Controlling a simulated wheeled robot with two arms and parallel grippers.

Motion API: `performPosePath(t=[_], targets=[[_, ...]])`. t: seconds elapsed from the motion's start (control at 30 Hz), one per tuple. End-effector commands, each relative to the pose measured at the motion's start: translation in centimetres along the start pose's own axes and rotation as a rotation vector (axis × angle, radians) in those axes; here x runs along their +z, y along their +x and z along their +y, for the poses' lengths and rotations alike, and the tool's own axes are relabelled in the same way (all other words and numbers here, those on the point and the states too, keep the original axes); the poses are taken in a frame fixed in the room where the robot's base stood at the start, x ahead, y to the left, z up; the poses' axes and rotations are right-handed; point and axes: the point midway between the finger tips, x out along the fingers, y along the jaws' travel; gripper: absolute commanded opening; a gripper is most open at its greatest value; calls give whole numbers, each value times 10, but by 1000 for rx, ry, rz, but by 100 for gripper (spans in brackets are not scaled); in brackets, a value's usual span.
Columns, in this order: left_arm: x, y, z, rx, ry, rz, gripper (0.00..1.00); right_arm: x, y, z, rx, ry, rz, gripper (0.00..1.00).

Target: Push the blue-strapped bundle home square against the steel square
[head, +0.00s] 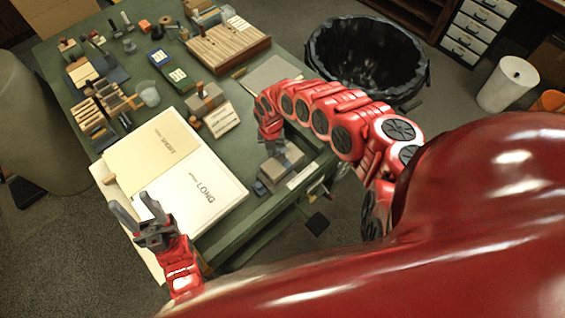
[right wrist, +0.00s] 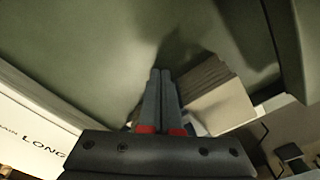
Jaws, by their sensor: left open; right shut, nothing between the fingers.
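A grey-beige stack (head: 282,172) lies near the table's front right edge, with darker blue-grey pieces beside it; it looks like the bundle, but I cannot make out a blue strap. It also shows in the right wrist view (right wrist: 218,98), its layered edges visible. My right gripper (head: 287,158) is shut and empty, pointing down close at the stack. In the right wrist view its fingers (right wrist: 161,72) are together just left of the stack; contact cannot be told. My left gripper (head: 134,204) is open and empty over the table's near left edge. I cannot identify the steel square with certainty.
Cream and white boards (head: 205,185), one marked LONG, cover the near left of the table (head: 240,222). Another strapped block (head: 206,98), a wooden slatted board (head: 228,45) and small tools stand further back. A black-lined bin (head: 368,60) stands beyond the right edge.

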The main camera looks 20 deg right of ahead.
Motion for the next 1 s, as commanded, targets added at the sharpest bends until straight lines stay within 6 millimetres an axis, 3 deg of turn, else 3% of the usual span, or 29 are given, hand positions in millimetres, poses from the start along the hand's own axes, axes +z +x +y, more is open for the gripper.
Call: performPosePath(t=[1.0], targets=[[-1,7,0,0,0,0,50,-8,-1,-8,-1,0,2,0]])
